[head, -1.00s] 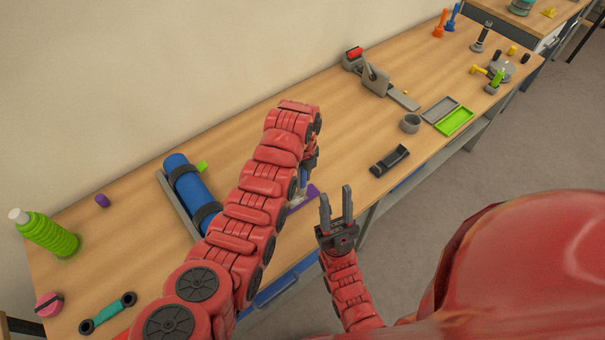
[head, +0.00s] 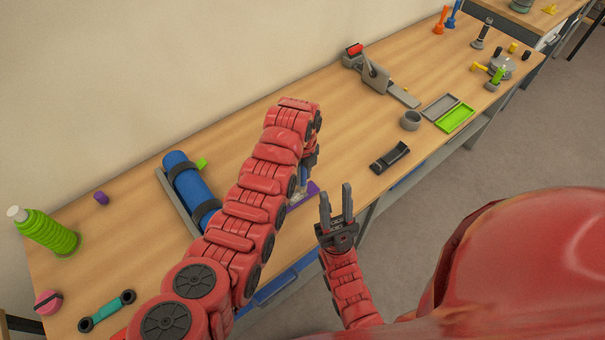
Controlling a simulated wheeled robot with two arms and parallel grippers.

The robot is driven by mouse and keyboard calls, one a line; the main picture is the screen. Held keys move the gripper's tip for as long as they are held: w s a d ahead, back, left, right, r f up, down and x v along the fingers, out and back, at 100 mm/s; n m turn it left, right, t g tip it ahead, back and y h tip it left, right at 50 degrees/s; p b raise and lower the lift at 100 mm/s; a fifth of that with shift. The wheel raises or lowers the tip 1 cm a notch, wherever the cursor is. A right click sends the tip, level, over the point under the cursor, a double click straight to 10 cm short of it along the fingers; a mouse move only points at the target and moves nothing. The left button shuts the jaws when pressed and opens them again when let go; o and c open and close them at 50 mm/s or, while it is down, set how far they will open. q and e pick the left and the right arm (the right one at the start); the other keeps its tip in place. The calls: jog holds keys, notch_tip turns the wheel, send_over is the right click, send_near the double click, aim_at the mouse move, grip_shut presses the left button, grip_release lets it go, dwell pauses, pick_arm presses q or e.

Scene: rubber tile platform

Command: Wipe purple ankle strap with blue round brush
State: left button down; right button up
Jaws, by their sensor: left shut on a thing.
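The purple ankle strap (head: 311,191) lies near the front edge of the table, partly hidden behind my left arm. My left gripper (head: 307,168) points down over it and is shut on the blue round brush (head: 302,181), of which only a small blue part and pale bristles show. The bristles are at the strap and look to be touching it, but the contact is mostly hidden. My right gripper (head: 337,208) is open and empty, fingers pointing up, in front of the table edge and to the right of the strap.
A blue roll in a grey holder (head: 190,184) lies left of my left arm. A black tray-like piece (head: 390,158) and a grey ring (head: 410,121) lie to the right. A green bottle (head: 45,232) stands far left. The table behind the strap is clear.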

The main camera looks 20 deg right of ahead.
pick_arm(q)
jog(key=shift+f+b, duration=0.45)
jog(key=shift+f, duration=0.2)
dwell(0.6)
jog(key=shift+f+b, duration=0.1)
jog(key=shift+b, duration=0.25)
dwell(1.2)
dwell(0.5)
jog(key=shift+s+a+p, duration=0.1)
jog(key=shift+a+p, duration=0.25)
jog(key=shift+p, duration=0.2)
jog(key=shift+s+a+p, duration=0.2)
jog(key=shift+a+p, duration=0.35)
jog(key=shift+p, duration=0.15)
jog(key=shift+a, duration=0.25)
jog(key=shift+s, duration=0.1)
